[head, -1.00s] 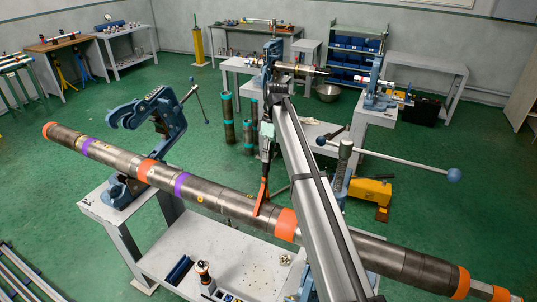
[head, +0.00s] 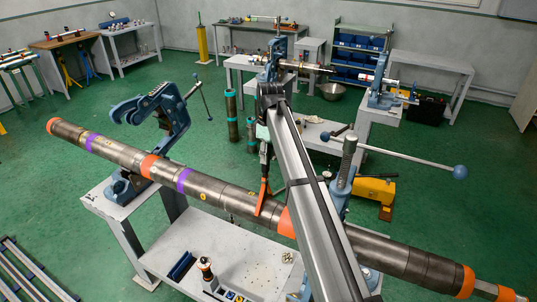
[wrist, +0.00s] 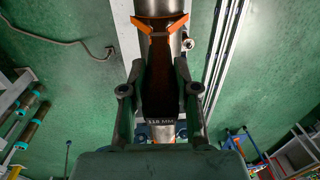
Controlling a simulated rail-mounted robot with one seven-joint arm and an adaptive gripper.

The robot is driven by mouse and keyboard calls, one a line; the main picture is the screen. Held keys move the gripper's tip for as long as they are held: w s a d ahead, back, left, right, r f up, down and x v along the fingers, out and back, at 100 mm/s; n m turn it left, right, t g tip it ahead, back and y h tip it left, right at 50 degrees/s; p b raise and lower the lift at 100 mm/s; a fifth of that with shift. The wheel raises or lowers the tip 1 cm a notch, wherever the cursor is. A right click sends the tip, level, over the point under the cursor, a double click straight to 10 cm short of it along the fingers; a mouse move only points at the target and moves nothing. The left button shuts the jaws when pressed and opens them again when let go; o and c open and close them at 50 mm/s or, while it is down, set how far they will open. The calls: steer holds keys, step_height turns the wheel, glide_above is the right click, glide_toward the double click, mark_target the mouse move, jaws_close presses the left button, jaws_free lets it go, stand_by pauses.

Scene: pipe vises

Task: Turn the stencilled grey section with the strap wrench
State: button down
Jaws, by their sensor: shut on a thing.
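A long grey pipe string (head: 220,193) with orange and purple bands runs from upper left to lower right in the head view. My gripper (head: 265,150) is above its middle, shut on the dark handle of the strap wrench (wrist: 158,85). The wrench's orange end (head: 262,198) is at the grey section left of the middle orange band. In the wrist view its two orange arms reach the pipe (wrist: 160,7), with the dark band across it. I cannot tell how tightly it grips. I cannot make out the stencil; a small yellow mark (head: 205,196) shows further left.
The left blue vise (head: 150,115) stands with its upper part swung up. The right vise (head: 347,170), with a long bar handle, is partly hidden by my arm. A bench (head: 190,240) below bears small tools. A yellow unit (head: 373,192) stands behind at right.

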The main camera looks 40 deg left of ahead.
steer(key=shift+s+d+f, duration=0.1)
steer(key=shift+s, duration=0.1)
steer(key=shift+t, duration=0.9)
steer(key=shift+s+d+b, duration=0.25)
steer(key=shift+s+b, duration=0.05)
steer(key=shift+s, duration=0.7)
steer(key=shift+s+d+b, duration=0.25)
steer(key=shift+s+b, duration=0.05)
steer(key=shift+s, duration=0.65)
steer(key=shift+s+d+t+y, duration=0.2)
steer(key=shift+s+t+y, duration=0.15)
steer(key=shift+s, duration=0.4)
steer(key=shift+w+a, duration=0.1)
steer(key=shift+w, duration=0.3)
